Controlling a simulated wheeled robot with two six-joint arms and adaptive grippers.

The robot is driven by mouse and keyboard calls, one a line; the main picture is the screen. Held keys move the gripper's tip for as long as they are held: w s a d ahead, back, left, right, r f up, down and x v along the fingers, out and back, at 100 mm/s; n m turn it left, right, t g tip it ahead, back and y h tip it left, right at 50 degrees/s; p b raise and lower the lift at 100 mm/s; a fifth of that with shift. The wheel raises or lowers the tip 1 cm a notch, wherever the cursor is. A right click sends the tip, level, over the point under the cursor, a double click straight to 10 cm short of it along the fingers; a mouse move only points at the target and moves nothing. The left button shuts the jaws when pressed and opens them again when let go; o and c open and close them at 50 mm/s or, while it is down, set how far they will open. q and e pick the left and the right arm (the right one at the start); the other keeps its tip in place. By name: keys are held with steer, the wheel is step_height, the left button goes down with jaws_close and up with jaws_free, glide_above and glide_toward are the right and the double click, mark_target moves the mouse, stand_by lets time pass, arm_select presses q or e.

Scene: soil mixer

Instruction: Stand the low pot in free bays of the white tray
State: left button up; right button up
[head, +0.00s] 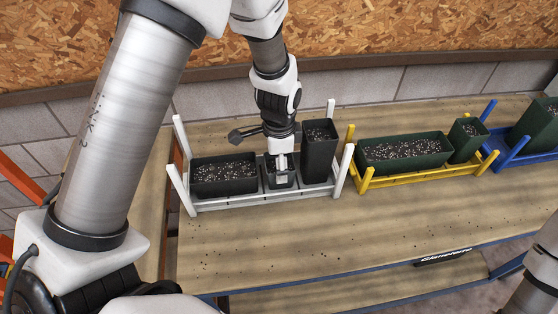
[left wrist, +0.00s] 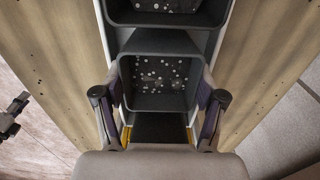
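The white tray (head: 265,199) stands on the table. A small, square low pot (head: 281,179) of speckled dark soil is upright in its middle part. My left gripper (head: 281,166) reaches down over this pot. In the left wrist view the gripper's fingers (left wrist: 160,88) lie along two opposite sides of the low pot (left wrist: 160,103), seemingly touching it. A long dark pot (head: 224,176) fills the tray's left part, close beside it. A tall dark pot (head: 319,155) stands at the tray's right end. A small dark part at the left wrist view's left edge may be my right gripper (left wrist: 12,115).
A yellow tray (head: 420,177) with a long green pot (head: 404,151) and a small green pot (head: 467,139) stands to the right. A blue tray (head: 512,160) holds another green pot (head: 537,124). The table front (head: 330,235) is clear except for soil crumbs. A wall runs behind.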

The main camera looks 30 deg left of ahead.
arm_select(q)
steer(key=o, duration=0.4)
steer(key=shift+w, duration=0.1)
steer(key=shift+f, duration=0.1)
step_height(320, 180, up, 5)
steer(key=p, duration=0.4)
steer(key=shift+f, duration=0.1)
steer(key=shift+f, duration=0.1)
step_height(320, 180, up, 12)
steer(key=shift+r, duration=0.1)
stand_by(0.3)
